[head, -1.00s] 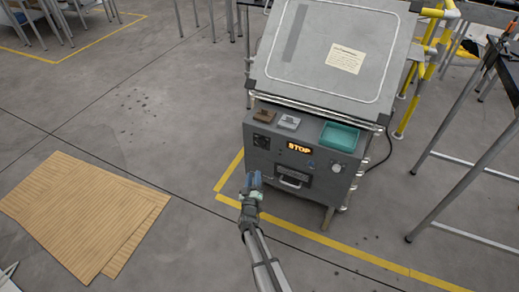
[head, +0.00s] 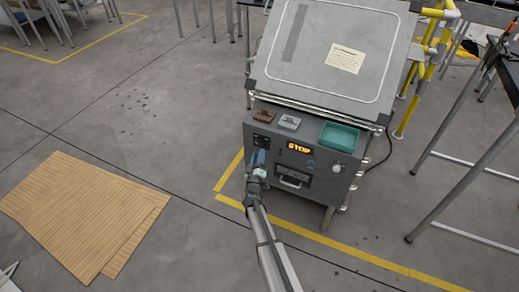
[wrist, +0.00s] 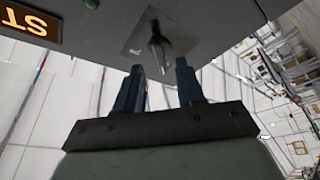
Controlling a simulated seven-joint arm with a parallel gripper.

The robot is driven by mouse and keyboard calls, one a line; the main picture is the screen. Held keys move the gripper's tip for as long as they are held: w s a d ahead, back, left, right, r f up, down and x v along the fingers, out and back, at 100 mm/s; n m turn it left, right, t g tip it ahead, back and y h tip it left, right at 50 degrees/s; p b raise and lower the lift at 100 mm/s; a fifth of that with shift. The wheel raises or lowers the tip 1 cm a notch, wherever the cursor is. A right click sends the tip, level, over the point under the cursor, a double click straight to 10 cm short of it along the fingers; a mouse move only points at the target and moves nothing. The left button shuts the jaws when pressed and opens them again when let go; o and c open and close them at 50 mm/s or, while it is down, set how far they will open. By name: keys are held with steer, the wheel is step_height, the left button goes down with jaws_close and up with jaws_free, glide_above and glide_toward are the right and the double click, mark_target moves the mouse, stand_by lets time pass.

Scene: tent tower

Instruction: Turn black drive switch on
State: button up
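The black drive switch shows in the wrist view as a dark lever (wrist: 157,42) on a square grey plate (wrist: 160,45) of the panel. My gripper (wrist: 158,78) is open, its two blue-grey fingers apart with the lever lined up between and just beyond their tips. Nothing is held. I cannot tell whether the fingers touch the panel. In the head view my gripper (head: 259,157) is at the left side of the grey control box front (head: 318,172), and the switch is not clearly distinguishable there.
The orange STOP display (head: 299,147) is lit, right of my gripper. A handle (head: 290,183), a round knob (head: 310,164), and a teal tray (head: 339,136) are on the box. A wooden mat (head: 80,212) lies on the floor left. Table legs stand right.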

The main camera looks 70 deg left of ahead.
mark_target(260, 146)
steer(key=shift+x, duration=2.05)
steer(key=shift+c, duration=0.3)
steer(key=c, duration=0.6)
